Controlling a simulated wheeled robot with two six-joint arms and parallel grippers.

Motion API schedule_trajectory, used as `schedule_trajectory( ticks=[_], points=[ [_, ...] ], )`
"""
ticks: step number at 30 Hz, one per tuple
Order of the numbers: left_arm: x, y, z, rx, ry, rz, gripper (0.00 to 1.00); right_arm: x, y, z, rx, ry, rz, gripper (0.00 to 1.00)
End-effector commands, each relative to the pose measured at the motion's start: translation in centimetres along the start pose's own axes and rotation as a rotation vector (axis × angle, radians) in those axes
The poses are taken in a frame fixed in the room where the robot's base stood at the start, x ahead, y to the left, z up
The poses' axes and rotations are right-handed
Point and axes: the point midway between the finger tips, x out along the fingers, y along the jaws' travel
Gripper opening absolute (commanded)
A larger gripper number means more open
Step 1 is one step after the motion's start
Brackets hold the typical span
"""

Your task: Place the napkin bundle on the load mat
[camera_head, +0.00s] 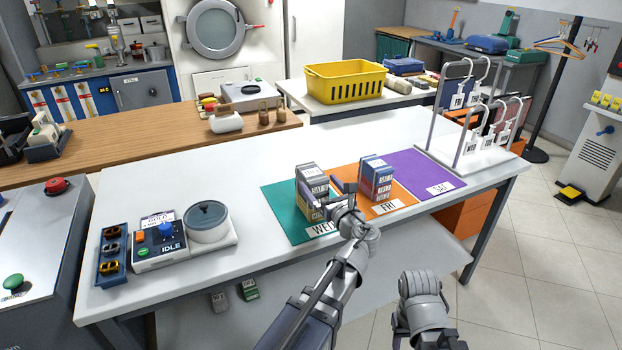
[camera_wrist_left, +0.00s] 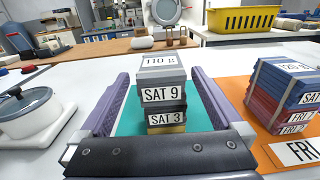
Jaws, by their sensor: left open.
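A stack of napkin bundles (camera_head: 312,178) stands on the teal WED mat (camera_head: 279,208); it also shows in the left wrist view (camera_wrist_left: 163,92). Its upper bundles are grey and dark, labelled SAT 9 and SAT 3, above a yellowish one. The purple SAT mat (camera_head: 420,172) is bare. My left gripper (camera_head: 327,198) is open, with one finger on each side of the teal mat's stack; contact cannot be told. No mat is visibly marked load.
A hanger rack (camera_head: 487,148) stands beyond the purple mat. A scale-like device with a lidded pot (camera_head: 207,222) and a blue tray (camera_head: 112,258) are at the left. White table is free between pot and teal mat. A yellow basket (camera_head: 344,83) stands behind.

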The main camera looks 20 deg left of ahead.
Motion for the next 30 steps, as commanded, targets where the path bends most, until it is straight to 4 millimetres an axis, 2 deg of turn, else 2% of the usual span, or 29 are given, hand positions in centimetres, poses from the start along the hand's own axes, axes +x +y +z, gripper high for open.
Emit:
schedule_trajectory(
  ticks=[2,10,19,26,30],
  points=[
    [1.0,-0.1,0.0,-0.001,0.000,0.002,1.00,0.0,0.0,0.0,0.000,0.000,0.000,0.50],
    [2.0,0.0,0.0,-0.001,0.001,0.002,1.00,0.0,0.0,0.0,0.000,0.000,0.000,0.50],
    [6.0,-0.1,0.0,-0.001,0.001,0.002,1.00,0.0,0.0,0.0,0.000,0.000,0.000,0.50],
    [6.3,0.0,0.0,-0.001,0.001,0.001,1.00,0.0,0.0,0.0,0.000,0.000,0.000,0.50],
    [6.3,0.0,0.0,-0.001,0.001,0.001,0.88,0.0,0.0,0.0,0.000,0.000,0.000,0.50]
  ],
)
